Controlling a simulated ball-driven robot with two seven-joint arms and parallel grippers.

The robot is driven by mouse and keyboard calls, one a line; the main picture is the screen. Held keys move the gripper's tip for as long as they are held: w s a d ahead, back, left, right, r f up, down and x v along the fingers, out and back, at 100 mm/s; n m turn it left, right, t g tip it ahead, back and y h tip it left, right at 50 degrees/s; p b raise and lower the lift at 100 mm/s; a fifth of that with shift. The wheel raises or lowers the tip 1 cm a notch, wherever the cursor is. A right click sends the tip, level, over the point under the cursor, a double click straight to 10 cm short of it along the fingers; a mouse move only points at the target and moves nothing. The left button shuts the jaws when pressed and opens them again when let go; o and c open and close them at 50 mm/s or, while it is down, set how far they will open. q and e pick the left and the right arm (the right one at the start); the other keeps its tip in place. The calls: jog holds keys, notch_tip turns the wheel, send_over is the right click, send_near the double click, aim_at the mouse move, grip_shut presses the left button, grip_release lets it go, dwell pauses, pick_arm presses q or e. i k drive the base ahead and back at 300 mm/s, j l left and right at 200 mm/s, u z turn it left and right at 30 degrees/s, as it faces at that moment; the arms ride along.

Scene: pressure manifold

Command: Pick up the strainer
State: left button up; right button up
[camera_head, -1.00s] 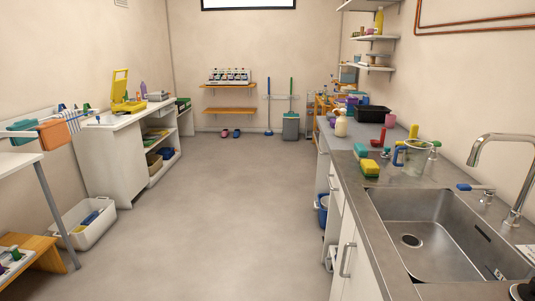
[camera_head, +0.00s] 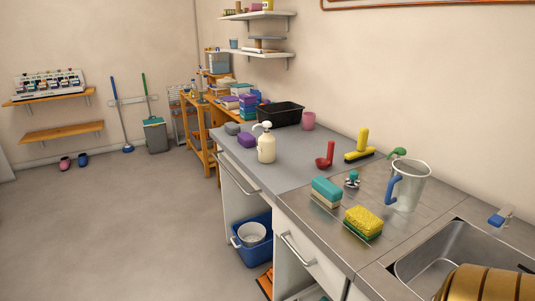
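A small metal piece with a teal knob (camera_head: 352,180), which looks like the strainer, stands on the steel counter (camera_head: 310,212). It is behind the teal sponge and left of the clear jug (camera_head: 409,185) with a blue handle. Its lower part is small and hard to make out. Neither of my grippers shows in the head view. A brass-coloured ribbed round shape fills the bottom right corner, and I cannot tell what it is.
A teal sponge (camera_head: 326,191) and a yellow-green sponge (camera_head: 363,222) lie near the counter's front edge. A red scoop (camera_head: 327,156), yellow-handled brush (camera_head: 360,148) and soap bottle (camera_head: 266,145) stand farther back. The sink (camera_head: 437,262) is at right.

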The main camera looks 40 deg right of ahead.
aim_at(352, 182)
jog(key=i, duration=1.25)
jog(key=i+j+z, duration=0.1)
jog(key=i, duration=1.15)
jog(key=z, duration=0.5)
jog(key=i+z, duration=0.15)
jog(key=z, duration=0.35)
jog(key=j+z, duration=0.15)
jog(key=z, duration=0.35)
jog(key=i+z, duration=0.1)
jog(key=z, duration=0.4)
jog(key=j+z, duration=0.15)
jog(key=z, duration=0.35)
